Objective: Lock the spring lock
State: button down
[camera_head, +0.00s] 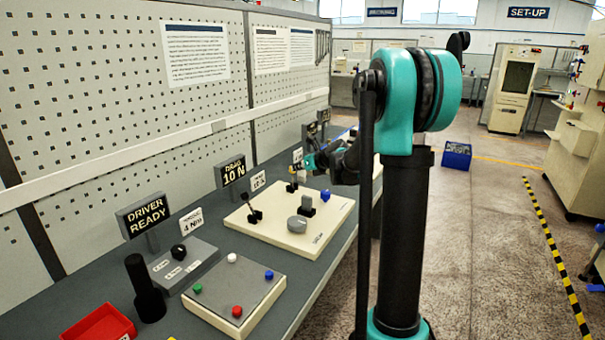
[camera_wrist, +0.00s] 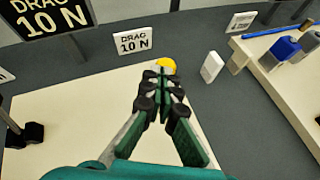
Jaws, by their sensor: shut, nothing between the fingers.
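My gripper (camera_wrist: 163,82) is shut and empty in the wrist view, its fingertips close together over the back edge of a cream board (camera_wrist: 75,92). A yellow round part (camera_wrist: 167,64) shows just beyond the fingertips; I cannot tell whether they touch it. The board also shows in the head view (camera_head: 262,231), bearing black upright fittings (camera_head: 252,214), a grey knob (camera_head: 297,224), a grey-and-black block (camera_head: 306,206) and a blue part (camera_head: 325,195). My gripper (camera_head: 303,165) is small there, above the board's far end. I cannot tell which part is the spring lock.
A "DRAG 10 N" sign (camera_wrist: 45,17) and smaller card (camera_wrist: 132,41) stand behind the board. A white block (camera_wrist: 212,67) and another cream board (camera_wrist: 262,66) lie to the right. A button panel (camera_head: 234,292) and red bin (camera_head: 98,325) are nearer.

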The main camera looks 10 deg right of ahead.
jog(key=shift+w+a+r, duration=0.15)
jog(key=shift+w+a, duration=0.7)
jog(key=shift+a, duration=0.25)
jog(key=shift+w+a+r, duration=0.1)
jog(key=shift+w+a, duration=0.7)
jog(key=shift+a, duration=0.3)
jog(key=shift+a, duration=0.1)
jog(key=s+r, duration=0.6)
jog(key=r, duration=0.5)
jog(key=shift+s+d+r, duration=0.2)
jog(key=shift+s+d, duration=0.1)
